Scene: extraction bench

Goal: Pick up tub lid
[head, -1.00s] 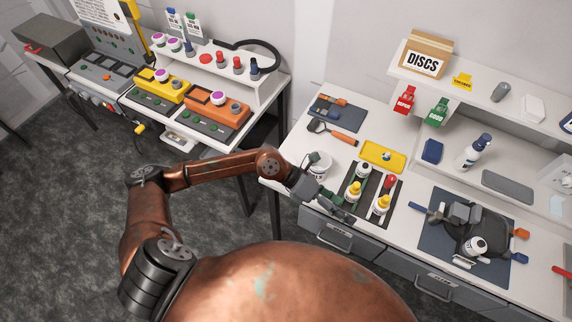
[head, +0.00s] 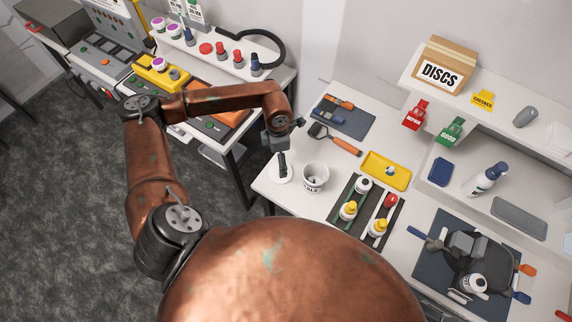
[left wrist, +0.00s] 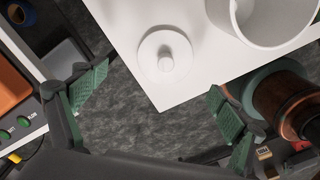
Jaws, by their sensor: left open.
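The tub lid (head: 275,177) is a white round disc lying flat near the bench's left corner. In the left wrist view the lid (left wrist: 148,73) shows a small knob in its middle. The white tub (head: 315,179) stands open just right of it; part of the tub shows in the left wrist view (left wrist: 246,26). My left gripper (head: 282,160) points down above the lid, and a finger hides part of it. In the left wrist view my left gripper (left wrist: 160,103) is open and empty, its green pads wide apart. The lid lies beyond the pads, apart from them. My right gripper is not in view.
A dark rack (head: 371,210) with several bottles stands right of the tub. A yellow tray (head: 373,170) lies behind it. A blue mat (head: 352,121) with tools is at the back. A gap with floor separates this bench from the left one with the orange unit (head: 226,117).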

